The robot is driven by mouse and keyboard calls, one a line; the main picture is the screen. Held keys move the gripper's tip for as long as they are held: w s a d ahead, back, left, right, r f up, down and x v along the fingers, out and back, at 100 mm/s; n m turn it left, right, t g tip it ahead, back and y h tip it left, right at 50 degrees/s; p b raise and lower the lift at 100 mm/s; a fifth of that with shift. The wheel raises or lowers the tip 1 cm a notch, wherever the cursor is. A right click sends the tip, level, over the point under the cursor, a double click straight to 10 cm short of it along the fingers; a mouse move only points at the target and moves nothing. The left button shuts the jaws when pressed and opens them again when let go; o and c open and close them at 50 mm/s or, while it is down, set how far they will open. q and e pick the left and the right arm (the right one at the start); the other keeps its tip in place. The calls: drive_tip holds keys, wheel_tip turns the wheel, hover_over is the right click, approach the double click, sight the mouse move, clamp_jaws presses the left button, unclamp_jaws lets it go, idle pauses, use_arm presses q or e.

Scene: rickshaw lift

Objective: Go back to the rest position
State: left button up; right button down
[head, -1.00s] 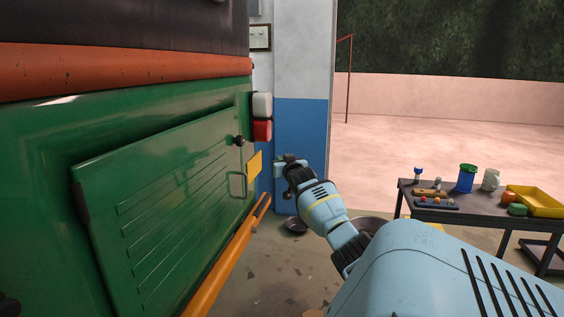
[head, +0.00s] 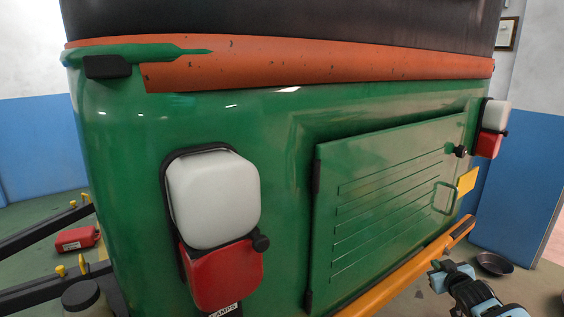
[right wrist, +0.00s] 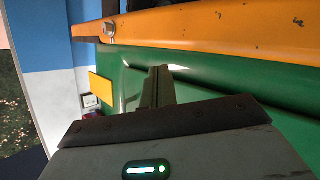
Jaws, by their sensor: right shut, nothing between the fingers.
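My right gripper (head: 450,274) shows at the lower right of the head view, its fingers together and empty. It stands beside the orange bumper bar (head: 405,270) of the green rickshaw (head: 125,175), apart from it as far as I can tell. In the right wrist view the closed fingers (right wrist: 157,88) appear in front of the green bodywork (right wrist: 225,85), with the orange bar (right wrist: 225,30) across the top. My left gripper is outside both views.
The rickshaw's rear hatch (head: 385,200) is closed, with white-and-red lamps (head: 213,200) at either side. Dark lift arms (head: 45,232) and a red can (head: 77,239) are at left. A dark round pan (head: 494,264) lies on the floor at right.

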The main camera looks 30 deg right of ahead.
drive_tip(key=s+a+f+n+g+y, duration=0.1)
drive_tip(key=s+a+f+y, duration=0.1)
drive_tip(key=s+a+f, duration=0.5)
drive_tip(key=s+a+f+n+y, duration=0.15)
drive_tip(key=a+f, duration=0.35)
drive_tip(key=a, duration=0.5)
drive_tip(key=s+a+f+n+g+y, duration=0.1)
drive_tip(key=s+a+f+n+y, duration=0.15)
drive_tip(key=a+f, duration=0.5)
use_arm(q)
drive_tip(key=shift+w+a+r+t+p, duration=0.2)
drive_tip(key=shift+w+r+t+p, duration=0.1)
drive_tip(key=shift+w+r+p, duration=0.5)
use_arm(e)
drive_tip(key=s+a+y, duration=0.1)
drive_tip(key=s+a, duration=0.5)
drive_tip(key=a, duration=0.3)
drive_tip(key=s+a+r+g+y, duration=0.1)
drive_tip(key=s+a, duration=0.5)
drive_tip(key=a, duration=0.3)
drive_tip(key=s+a+y, duration=0.1)
drive_tip(key=s+a, duration=0.5)
drive_tip(key=a, duration=0.3)
drive_tip(key=shift+a+r+y, duration=0.15)
drive_tip(key=shift+a+y, duration=0.05)
drive_tip(key=shift+y, duration=0.1)
